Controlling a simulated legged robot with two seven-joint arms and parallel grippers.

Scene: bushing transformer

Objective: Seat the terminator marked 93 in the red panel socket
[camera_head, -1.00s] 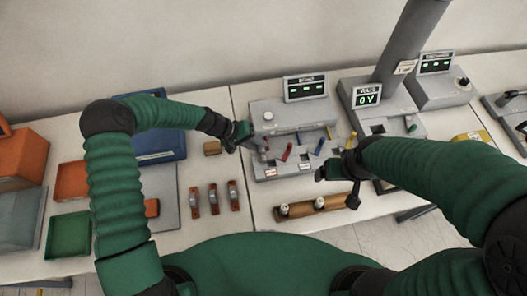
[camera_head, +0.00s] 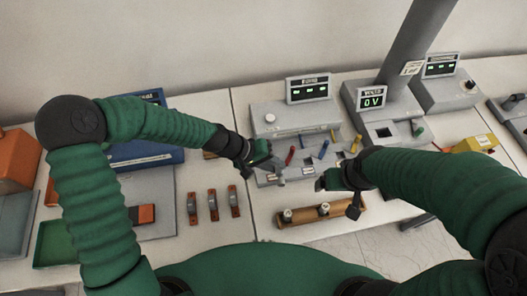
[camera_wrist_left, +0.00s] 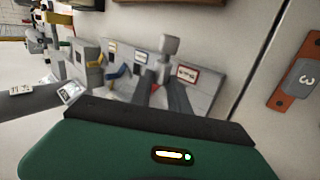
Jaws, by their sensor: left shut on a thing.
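My left gripper (camera_head: 276,172) is shut on a small grey piece, likely the terminator (camera_wrist_left: 169,47), at the front left of the grey panel box (camera_head: 268,125). Its marking cannot be read. In the left wrist view the piece stands up from the jaw in front of the panel's labelled front. A red lever-like part (camera_head: 291,156) and a blue one (camera_head: 323,149) stand on the panel.
A wooden rack (camera_head: 306,218) with two pale pieces lies in front of the panel, close below both grippers. Several red-and-grey clamps (camera_head: 213,205) stand left of it. A grey box with a display (camera_head: 371,100) and a yellow block (camera_head: 476,143) are to the right.

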